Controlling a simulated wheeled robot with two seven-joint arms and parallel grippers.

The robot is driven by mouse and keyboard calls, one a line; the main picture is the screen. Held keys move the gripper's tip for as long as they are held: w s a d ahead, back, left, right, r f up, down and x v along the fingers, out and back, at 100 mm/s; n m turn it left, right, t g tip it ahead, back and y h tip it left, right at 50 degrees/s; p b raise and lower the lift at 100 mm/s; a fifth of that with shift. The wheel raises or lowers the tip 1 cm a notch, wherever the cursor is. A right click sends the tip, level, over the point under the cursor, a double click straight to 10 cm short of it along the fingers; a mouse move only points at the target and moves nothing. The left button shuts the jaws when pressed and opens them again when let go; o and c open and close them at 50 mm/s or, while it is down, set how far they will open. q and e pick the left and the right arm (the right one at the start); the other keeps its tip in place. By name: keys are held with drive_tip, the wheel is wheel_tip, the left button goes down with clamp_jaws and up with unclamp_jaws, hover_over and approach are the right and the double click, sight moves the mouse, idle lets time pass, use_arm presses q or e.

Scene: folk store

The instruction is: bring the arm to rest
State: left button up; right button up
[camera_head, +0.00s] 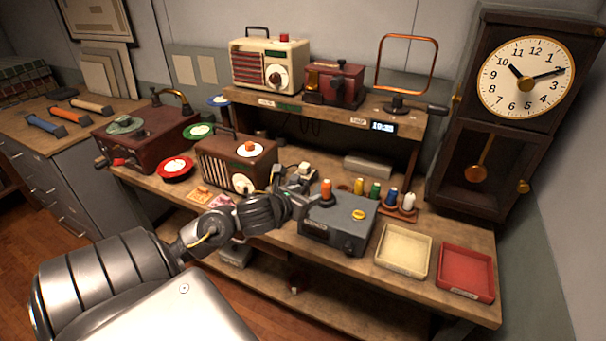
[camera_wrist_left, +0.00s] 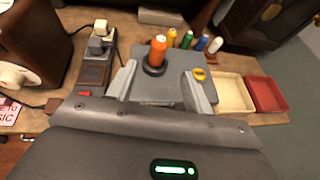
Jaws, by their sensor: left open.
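My left arm (camera_head: 110,270) reaches in from the lower left over the workbench. Its gripper (camera_head: 300,180) is open, beside the left side of a grey box (camera_head: 338,222) with a yellow knob (camera_head: 359,214). In the left wrist view, the two fingers of the gripper (camera_wrist_left: 163,88) stand apart with the grey box (camera_wrist_left: 172,88) beyond them. An orange thread spool (camera_wrist_left: 158,50) stands upright on the box and shows between the fingers. I cannot tell whether a finger touches the box. My right gripper is not in view.
A brown radio (camera_head: 237,163) stands left of the gripper. Several thread spools (camera_head: 375,192) stand behind the box. A cream tray (camera_head: 403,268) and a red tray (camera_head: 466,290) lie to the right. A shelf (camera_head: 330,113) rises behind, and a tall clock (camera_head: 480,160) stands at the right.

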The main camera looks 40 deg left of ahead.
use_arm(q)
drive_tip(key=shift+s+d+r, duration=0.1)
drive_tip(key=shift+s+r, duration=0.05)
drive_tip(key=shift+s, duration=0.2)
idle(0.3)
